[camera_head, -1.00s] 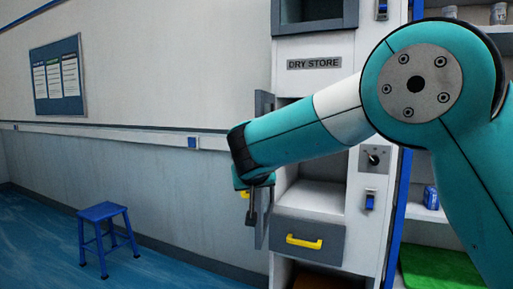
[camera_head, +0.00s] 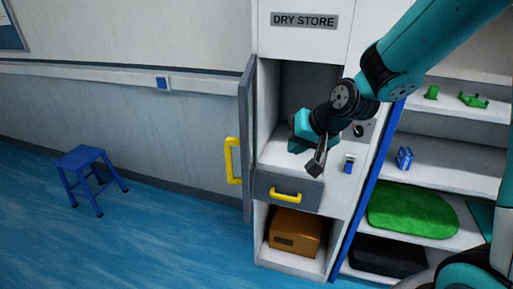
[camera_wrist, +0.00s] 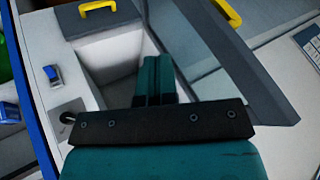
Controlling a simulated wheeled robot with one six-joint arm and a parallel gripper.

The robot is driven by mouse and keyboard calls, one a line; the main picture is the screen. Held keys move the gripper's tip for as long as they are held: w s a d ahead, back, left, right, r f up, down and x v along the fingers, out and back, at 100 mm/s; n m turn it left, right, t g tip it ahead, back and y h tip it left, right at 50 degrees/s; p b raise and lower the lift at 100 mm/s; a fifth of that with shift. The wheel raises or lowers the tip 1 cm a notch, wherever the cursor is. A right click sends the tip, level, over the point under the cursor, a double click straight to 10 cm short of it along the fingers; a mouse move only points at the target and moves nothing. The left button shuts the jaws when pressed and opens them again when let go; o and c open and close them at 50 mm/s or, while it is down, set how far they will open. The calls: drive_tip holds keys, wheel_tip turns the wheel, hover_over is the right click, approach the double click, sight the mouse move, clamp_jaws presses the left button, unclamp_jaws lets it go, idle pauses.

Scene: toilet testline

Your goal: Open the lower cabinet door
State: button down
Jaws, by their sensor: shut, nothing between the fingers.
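The grey cabinet door (camera_head: 247,120) stands swung wide open at the left of the white cabinet. Its yellow handle (camera_head: 231,160) faces left. The compartment (camera_head: 305,95) behind it is open to view and looks empty. In the wrist view the open door (camera_wrist: 240,55) shows at the right, with the compartment (camera_wrist: 105,55) beside it. My gripper (camera_head: 317,168) is shut and empty, in front of the compartment's right side and apart from the door. It also shows from behind in the wrist view (camera_wrist: 155,75).
A closed grey drawer (camera_head: 262,187) with a yellow handle (camera_head: 286,195) sits below the compartment. A cardboard box (camera_head: 296,230) lies in the open bay underneath. Shelves (camera_head: 450,165) stand at the right. A blue stool (camera_head: 85,158) stands at the left, with clear floor between.

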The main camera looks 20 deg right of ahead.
sight(243, 138)
drive_tip(key=w+a+f+p, duration=0.5)
drive_tip(key=w+a+f, duration=0.1)
drive_tip(key=a+f, duration=0.1)
drive_tip(key=shift+w+a+f, duration=0.15)
drive_tip(key=shift+w+a, duration=0.15)
